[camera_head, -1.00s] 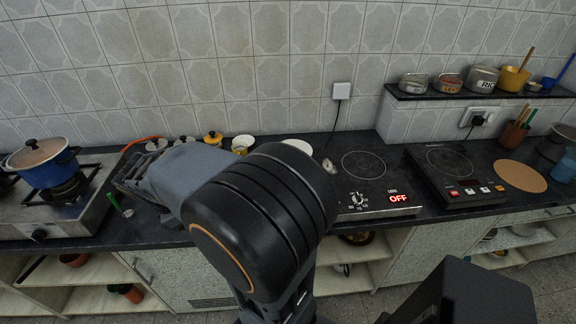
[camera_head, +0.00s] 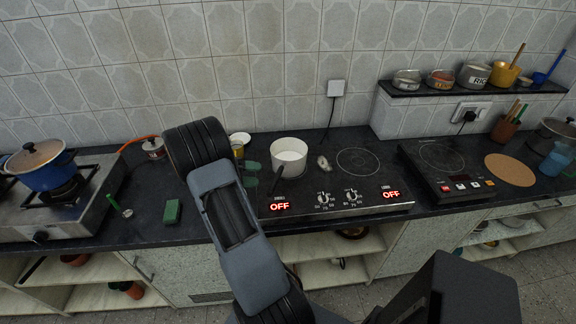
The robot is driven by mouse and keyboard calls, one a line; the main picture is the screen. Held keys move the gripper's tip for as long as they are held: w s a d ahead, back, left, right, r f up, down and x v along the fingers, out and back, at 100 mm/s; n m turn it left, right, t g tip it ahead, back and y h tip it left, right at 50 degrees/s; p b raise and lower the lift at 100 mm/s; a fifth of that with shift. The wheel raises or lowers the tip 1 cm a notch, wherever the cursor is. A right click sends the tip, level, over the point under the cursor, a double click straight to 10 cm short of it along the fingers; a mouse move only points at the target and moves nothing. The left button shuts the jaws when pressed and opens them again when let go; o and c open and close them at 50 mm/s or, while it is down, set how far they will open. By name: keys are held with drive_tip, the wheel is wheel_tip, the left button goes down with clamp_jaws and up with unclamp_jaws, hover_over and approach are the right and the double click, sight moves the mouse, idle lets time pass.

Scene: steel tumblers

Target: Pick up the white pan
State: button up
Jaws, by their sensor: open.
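The white pan (camera_head: 289,163) stands upright on the left part of the black two-burner cooktop (camera_head: 335,208). Its dark handle (camera_head: 277,181) points toward the front edge and slightly left. My arm rises from the bottom of the picture, left of the pan, with a large dark joint high over the counter. I cannot make out my gripper; the arm's end seems hidden behind that joint. No contact between the arm and the pan shows.
A pale small object (camera_head: 323,162) lies right of the pan. Dark green shapes (camera_head: 251,166) just left of it are unclear. A yellow cup (camera_head: 238,149), a white bowl (camera_head: 240,138) and a green block (camera_head: 172,211) are farther left. A second cooktop (camera_head: 447,172) stands right.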

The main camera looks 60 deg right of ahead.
sight(278, 173)
drive_tip(key=shift+p+x, duration=0.7)
drive_tip(key=shift+x, duration=3.5)
drive_tip(key=shift+s+a, duration=0.15)
drive_tip(key=shift+a, duration=0.05)
clamp_jaws()
drive_tip(key=shift+r, duration=0.1)
